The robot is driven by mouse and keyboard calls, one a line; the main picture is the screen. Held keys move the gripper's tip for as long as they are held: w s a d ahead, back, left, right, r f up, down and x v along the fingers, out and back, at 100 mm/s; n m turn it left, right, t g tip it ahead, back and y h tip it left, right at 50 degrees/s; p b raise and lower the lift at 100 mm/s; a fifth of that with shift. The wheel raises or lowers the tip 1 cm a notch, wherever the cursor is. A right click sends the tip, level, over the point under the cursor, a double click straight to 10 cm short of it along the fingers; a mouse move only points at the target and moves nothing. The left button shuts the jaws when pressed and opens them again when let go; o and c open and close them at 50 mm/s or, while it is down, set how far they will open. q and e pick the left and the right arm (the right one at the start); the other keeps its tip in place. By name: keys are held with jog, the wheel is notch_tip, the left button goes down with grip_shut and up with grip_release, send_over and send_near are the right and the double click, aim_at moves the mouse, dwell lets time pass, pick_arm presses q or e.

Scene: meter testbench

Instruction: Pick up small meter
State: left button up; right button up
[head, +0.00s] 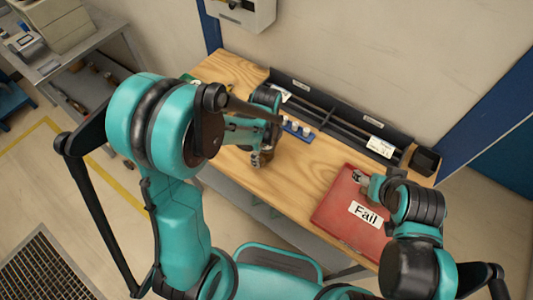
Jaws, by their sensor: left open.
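My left gripper (259,158) is open and points down over the wooden bench, left of the middle. My own arm partly covers it, and I see nothing clearly between its fingers. I cannot tell for sure which thing is the small meter. A small blue piece with white round tops (297,127) sits on the bench, right of my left gripper and in front of the black rack. My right gripper (362,178) is over the red tray (335,216) marked "Fail"; its fingers are too small to read.
The wooden bench (228,68) stands against the wall. A long black rack (335,112) runs along its back edge, with a white labelled item (380,147) at its right end. A small black box (424,160) stands at the right corner. A grey shelf (85,47) is at far left.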

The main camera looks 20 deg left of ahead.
pick_arm(q)
jog(key=shift+f, duration=0.4)
jog(key=shift+r, duration=0.1)
jog(key=c, duration=1.2)
jog(key=shift+r, duration=0.1)
notch_tip(320, 180, up, 4)
jog(key=shift+r+p, duration=0.2)
jog(key=shift+p, duration=0.9)
jog(key=s+d+r+p, duration=0.1)
jog(key=s+d+r, duration=0.1)
jog(key=d, duration=0.1)
jog(key=s+d+r, duration=0.1)
jog(key=d+r, duration=0.1)
jog(key=d, duration=0.2)
jog(key=s+d+r+p, duration=0.1)
jog(key=s+d+r, duration=0.1)
jog(key=d, duration=0.1)
jog(key=shift+s+d+r+p, duration=0.15)
jog(key=shift+s+r+p, duration=0.05)
jog(key=shift+s+p, duration=0.15)
